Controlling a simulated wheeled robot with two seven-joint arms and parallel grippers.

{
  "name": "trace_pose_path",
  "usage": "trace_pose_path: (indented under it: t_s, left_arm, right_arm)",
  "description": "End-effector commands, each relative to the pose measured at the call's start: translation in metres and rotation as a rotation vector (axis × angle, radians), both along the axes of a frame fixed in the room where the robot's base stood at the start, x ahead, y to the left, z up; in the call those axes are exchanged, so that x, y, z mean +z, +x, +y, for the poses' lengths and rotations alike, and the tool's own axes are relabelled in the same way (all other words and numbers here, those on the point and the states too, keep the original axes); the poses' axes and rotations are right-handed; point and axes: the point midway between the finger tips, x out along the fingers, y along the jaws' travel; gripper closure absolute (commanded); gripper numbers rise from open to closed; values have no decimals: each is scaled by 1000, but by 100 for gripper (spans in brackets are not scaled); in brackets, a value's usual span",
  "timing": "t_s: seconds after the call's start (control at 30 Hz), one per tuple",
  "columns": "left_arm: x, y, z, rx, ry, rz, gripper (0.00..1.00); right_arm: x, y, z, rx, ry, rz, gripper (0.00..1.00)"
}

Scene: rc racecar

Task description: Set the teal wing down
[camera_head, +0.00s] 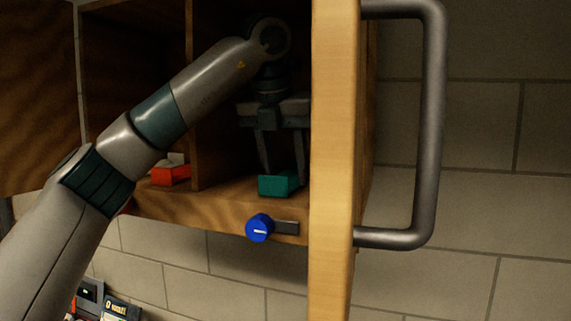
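The teal wing (276,186) is a small block low in the right compartment of the wooden cabinet, at the shelf floor near its front edge. I cannot tell whether it rests fully on the floor. My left gripper (284,172) points down over it from inside the compartment. Its two fingers are spread apart, and their tips reach down to the wing. I cannot make out whether they press on it. My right gripper is not in view.
An upright divider (193,150) separates the compartments; a red-orange block (171,175) lies in the left one. A cabinet door's wooden edge (335,150) and metal handle (432,120) stand close on the right. A blue knob (259,228) is below the shelf.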

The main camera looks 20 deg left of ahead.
Motion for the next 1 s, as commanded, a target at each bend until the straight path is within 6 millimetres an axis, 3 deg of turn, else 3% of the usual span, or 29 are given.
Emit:
trace_pose_path:
  t_s: [0.33, 0.37, 0.43, 1.0]
  left_arm:
    - [-3, 0, 0, 0, 0, -1, 79]
    - [-3, 0, 0, -1, 0, -1, 55]
    - [-2, 0, 0, 0, 0, -1, 39]
    - [6, -3, 0, -1, 0, -2, 39]
  right_arm:
    - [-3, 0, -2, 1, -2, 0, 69]
    - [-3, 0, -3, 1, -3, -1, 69]
    - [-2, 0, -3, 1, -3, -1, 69]
    - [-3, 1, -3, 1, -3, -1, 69]
